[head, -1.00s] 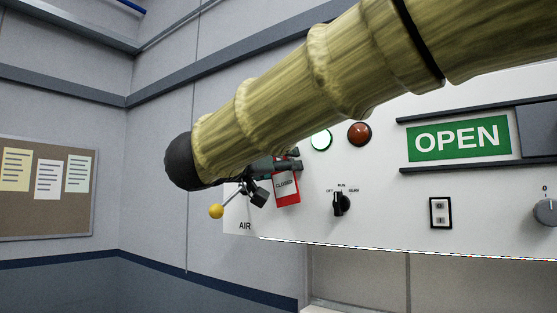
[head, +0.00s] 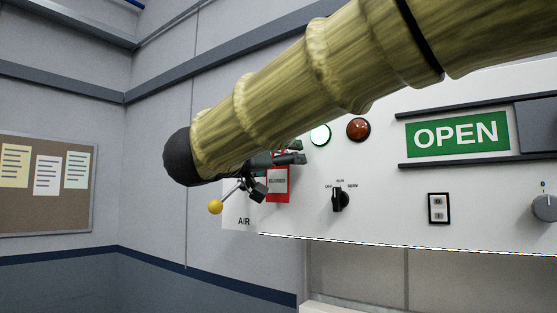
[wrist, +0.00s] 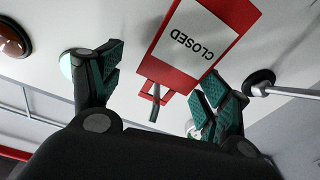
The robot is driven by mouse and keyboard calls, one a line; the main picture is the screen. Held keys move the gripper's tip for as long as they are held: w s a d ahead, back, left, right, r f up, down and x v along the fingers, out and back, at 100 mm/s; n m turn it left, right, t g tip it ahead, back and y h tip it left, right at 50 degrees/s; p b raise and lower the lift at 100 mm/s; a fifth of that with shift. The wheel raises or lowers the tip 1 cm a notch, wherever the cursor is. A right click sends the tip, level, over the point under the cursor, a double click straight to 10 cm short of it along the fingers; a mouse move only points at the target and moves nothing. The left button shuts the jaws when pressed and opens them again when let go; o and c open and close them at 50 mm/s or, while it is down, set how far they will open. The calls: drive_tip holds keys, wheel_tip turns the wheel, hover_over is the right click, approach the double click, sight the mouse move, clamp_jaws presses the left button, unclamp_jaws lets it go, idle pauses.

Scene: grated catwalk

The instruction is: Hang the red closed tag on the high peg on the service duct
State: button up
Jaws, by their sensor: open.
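The red tag (head: 277,195) with its white CLOSED label hangs nearly straight against the left end of the white service duct panel. In the wrist view the tag (wrist: 197,42) appears upside down, and a thin peg (wrist: 155,101) shows at the slot in its top end. My gripper (head: 287,157) is at the tag's top end. In the wrist view the gripper (wrist: 160,88) has its green-padded fingers spread on either side of the slot end, apart from the tag. My arm hides the panel above the tag, so I cannot tell the peg's height.
A valve lever with a yellow knob (head: 215,207) sticks out just left of the tag. The OPEN sign (head: 456,134) is farther right.

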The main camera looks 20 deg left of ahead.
drive_tip(key=shift+s, duration=0.1)
drive_tip(key=v, duration=1.2)
drive_tip(key=shift+d+f, duration=0.1)
